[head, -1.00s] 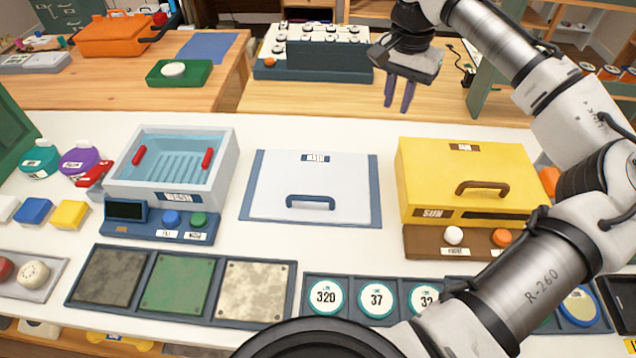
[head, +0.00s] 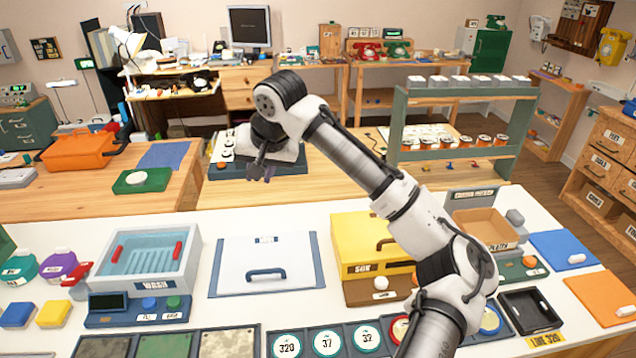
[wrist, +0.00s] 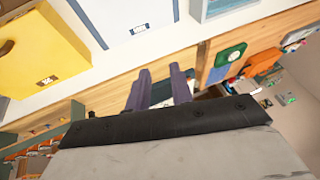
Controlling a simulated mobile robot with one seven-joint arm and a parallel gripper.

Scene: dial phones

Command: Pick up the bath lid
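The bath lid looks to be the flat white panel (head: 240,258) with a dark blue bar handle (head: 266,274), lying on a blue-edged base in the middle of the white table. Its small label is too blurred to read surely. The light blue bath (head: 150,260) with red grips stands open to its left. My gripper (head: 262,172) is up beyond the table's far edge, well away from the lid. In the wrist view its two purple fingers (wrist: 160,88) are apart with nothing between them. Part of the white panel (wrist: 125,12) shows at the top there.
A yellow box (head: 355,240) with a handle stands close right of the panel, partly behind my arm. Grey-framed plates (head: 165,345) and round numbered dials (head: 327,342) line the front. A green rack (head: 398,125) stands behind on the right.

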